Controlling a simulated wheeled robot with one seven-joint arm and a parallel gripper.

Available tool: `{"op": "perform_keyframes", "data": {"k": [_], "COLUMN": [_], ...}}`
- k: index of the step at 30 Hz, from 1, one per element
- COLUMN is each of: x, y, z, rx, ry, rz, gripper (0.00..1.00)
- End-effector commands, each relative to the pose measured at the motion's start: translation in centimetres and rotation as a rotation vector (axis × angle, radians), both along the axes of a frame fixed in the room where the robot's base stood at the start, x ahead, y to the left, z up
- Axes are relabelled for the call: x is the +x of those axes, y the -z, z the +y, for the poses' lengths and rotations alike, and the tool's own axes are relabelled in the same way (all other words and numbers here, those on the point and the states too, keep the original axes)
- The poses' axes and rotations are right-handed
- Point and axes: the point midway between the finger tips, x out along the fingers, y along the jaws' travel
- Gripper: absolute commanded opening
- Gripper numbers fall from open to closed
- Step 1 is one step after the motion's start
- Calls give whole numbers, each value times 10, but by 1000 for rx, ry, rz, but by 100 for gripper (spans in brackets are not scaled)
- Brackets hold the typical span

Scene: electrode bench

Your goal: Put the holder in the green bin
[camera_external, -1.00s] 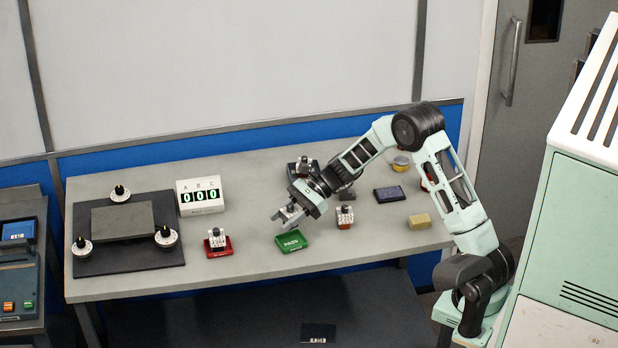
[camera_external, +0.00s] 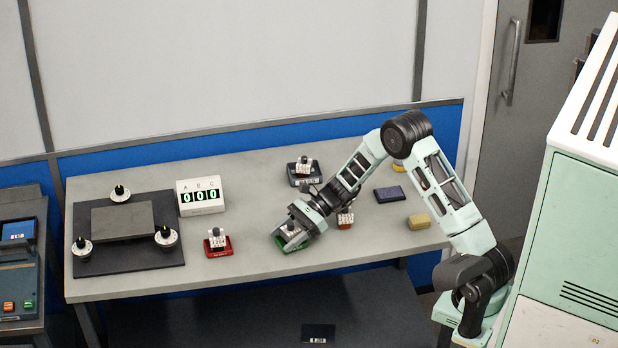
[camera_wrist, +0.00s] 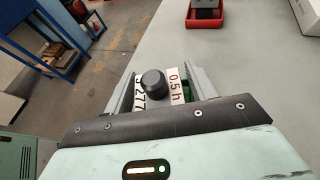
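The holder (camera_wrist: 153,84), a white-labelled piece with a black round knob and the marks "277" and "0.5 h", sits between my gripper's fingers in the wrist view. The green bin (camera_external: 289,247) is a low tray near the table's front edge, mostly hidden by my gripper (camera_external: 291,236), which points down over it. A bit of green (camera_wrist: 188,88) shows beside the holder. The holder is in or just above the bin. A fingertip stands on either side of it, but I cannot tell whether they press on it.
A red tray (camera_external: 218,253) with a similar holder stands to the left. Another holder stands close to the right on an orange base (camera_external: 344,225). A black tray (camera_external: 304,181) with a holder is behind. A yellow block (camera_external: 419,221) and a dark box (camera_external: 389,194) lie right.

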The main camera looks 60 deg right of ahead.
Motion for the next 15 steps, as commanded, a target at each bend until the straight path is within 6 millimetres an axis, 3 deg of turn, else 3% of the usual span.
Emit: {"op": "perform_keyframes", "data": {"k": [11, 15], "x": [0, -6], "y": [-6, -11], "z": [0, -17], "rx": [0, -1], "ry": [0, 5], "rz": [-1, -2], "gripper": [62, 62]}}
